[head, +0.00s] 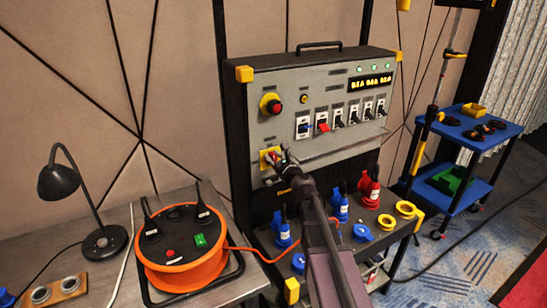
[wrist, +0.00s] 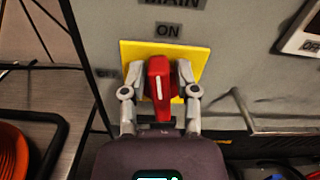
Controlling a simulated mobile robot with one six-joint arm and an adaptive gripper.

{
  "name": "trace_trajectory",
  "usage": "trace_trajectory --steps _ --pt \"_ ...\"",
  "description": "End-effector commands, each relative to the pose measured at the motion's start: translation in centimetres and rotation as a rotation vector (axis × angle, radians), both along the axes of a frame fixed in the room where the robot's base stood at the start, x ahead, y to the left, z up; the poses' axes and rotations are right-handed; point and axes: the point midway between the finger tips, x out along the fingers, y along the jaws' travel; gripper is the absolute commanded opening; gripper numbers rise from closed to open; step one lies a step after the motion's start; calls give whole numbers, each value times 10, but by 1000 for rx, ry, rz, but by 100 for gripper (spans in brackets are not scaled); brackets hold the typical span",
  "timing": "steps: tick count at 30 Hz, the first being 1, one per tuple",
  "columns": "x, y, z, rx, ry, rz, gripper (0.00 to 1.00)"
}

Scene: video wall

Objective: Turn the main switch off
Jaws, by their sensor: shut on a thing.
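The main switch is a red handle (wrist: 159,80) on a yellow plate (wrist: 200,60), with "MAIN" and "ON" labels above it in the wrist view. A white line on the handle runs nearly upright, toward "ON". Part of another label shows left of the plate. In the head view the yellow plate (head: 264,161) is at the lower left of the grey panel (head: 345,141). My gripper (wrist: 160,85) is shut on the red handle, one finger on each side. It also shows in the head view (head: 279,159), covering part of the switch.
An orange cable reel (head: 180,268) and a black lamp (head: 68,185) stand on the table at left. Blue and red plugs (head: 369,188) sit below the panel. A row of breakers (head: 339,118) is up right of the switch. A blue cart (head: 460,140) stands at right.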

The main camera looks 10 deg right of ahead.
Motion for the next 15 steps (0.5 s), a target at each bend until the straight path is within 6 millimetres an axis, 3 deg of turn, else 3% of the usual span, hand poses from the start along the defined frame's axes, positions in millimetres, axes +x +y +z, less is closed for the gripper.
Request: trace_trajectory --steps 15 --pt "-7 9 -7 -435 -138 0 0"
